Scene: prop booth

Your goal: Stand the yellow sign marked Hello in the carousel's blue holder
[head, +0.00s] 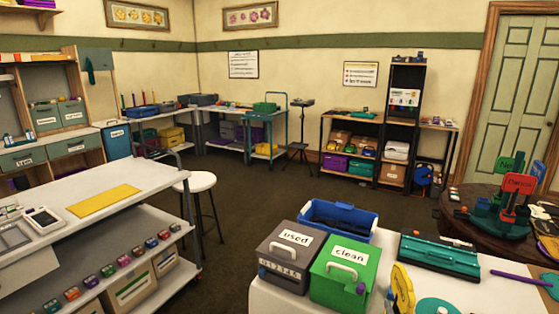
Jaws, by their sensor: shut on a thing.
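A carousel with a teal base (487,228) stands on a dark round wooden table at the right. My gripper is not in view.
The white table (478,297) bears a grey box marked used (290,262), a green box marked clean (342,272), a blue tray (339,218) and a teal case (439,255). A white stool (195,182) stands left of centre. The dark floor between is open.

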